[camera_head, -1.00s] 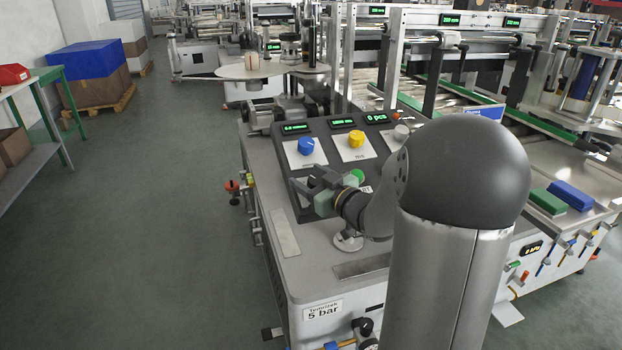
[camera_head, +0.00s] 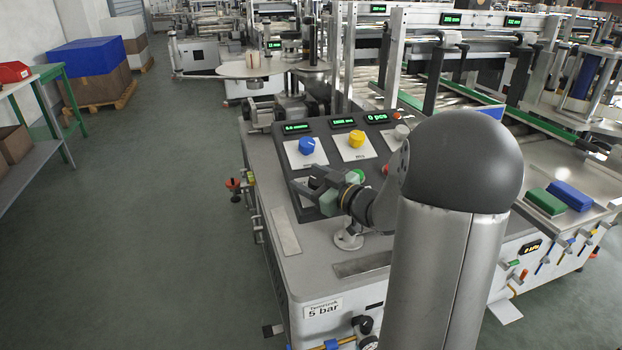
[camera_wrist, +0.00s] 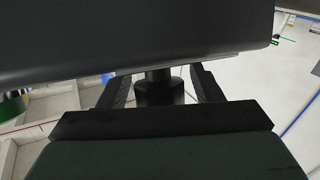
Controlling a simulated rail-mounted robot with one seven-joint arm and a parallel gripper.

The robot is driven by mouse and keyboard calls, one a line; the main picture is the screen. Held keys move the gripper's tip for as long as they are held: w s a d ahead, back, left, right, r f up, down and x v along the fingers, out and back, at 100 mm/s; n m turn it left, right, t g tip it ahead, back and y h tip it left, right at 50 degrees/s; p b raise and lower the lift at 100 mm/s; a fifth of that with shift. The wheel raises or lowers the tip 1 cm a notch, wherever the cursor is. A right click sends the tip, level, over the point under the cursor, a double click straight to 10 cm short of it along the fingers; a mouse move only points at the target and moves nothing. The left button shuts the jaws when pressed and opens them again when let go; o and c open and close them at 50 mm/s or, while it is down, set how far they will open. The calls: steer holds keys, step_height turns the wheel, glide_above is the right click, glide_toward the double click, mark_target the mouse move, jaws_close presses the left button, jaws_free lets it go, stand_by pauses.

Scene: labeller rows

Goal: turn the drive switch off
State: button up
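My gripper (camera_head: 310,184) is at the lower left of the sloped dark control panel (camera_head: 312,128), its fingers pointing left over a pale label plate. In the wrist view my gripper (camera_wrist: 160,82) has its two dark fingers apart. A black knob-like part on a stem (camera_wrist: 158,91) stands between them, with a visible gap on each side. It looks like the drive switch, but no label on it is readable. In the head view that spot of the panel is hidden by my gripper.
The panel also has a blue knob (camera_head: 306,146), a yellow knob (camera_head: 356,139), a green button (camera_head: 359,175), a partly hidden red button (camera_head: 386,169) and lit green displays (camera_head: 296,128). A green block (camera_head: 545,202) and a blue block (camera_head: 570,195) lie at the right.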

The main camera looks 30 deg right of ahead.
steer(key=v, duration=1.7)
steer(key=shift+s+p, duration=0.2)
steer(key=shift+p, duration=0.1)
steer(key=w+a+r+m+g+h+p, duration=0.2)
steer(key=w+r+m+g+h+p, duration=0.2)
steer(key=w+h+p, duration=0.4)
steer(key=s+a+m+g+y+p, duration=0.1)
steer(key=s+a+g+p, duration=0.4)
steer(key=s+a+g, duration=0.7)
steer(key=s+a, duration=0.8)
steer(key=s, duration=0.2)
steer(key=shift+a+f+m+y, duration=0.2)
steer(key=shift+m+y, duration=0.2)
